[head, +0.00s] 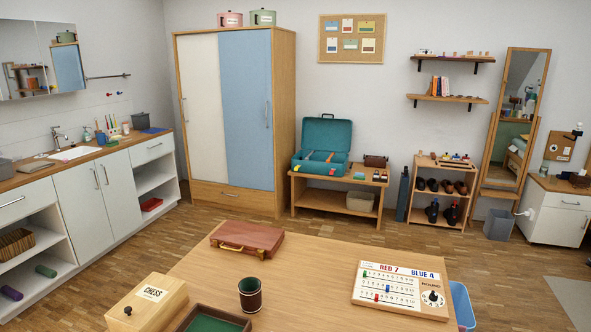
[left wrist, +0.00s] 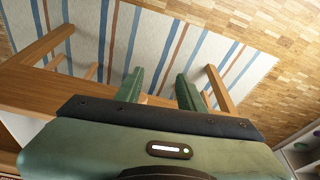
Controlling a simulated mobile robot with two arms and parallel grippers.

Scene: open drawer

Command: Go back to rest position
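My left gripper (left wrist: 160,78) shows in the left wrist view with its two green fingers apart and nothing held between them. Past its fingers are a striped rug and wooden furniture parts. Neither gripper shows in the head view, and my right gripper is in no view. In the head view the counter's drawers, at the left edge (head: 12,206) and farther back (head: 153,148), look shut. The wardrobe's bottom drawer (head: 235,196) and the drawer of the right cabinet (head: 566,202) look shut too.
A wooden table (head: 315,262) stands close in front, bearing a brown case (head: 247,238), a chess box (head: 148,303), a dark cup (head: 250,294), a green-lined tray (head: 212,318) and a scoreboard (head: 402,289). A blue bin (head: 462,305) stands at its right. Wooden floor lies open behind the table.

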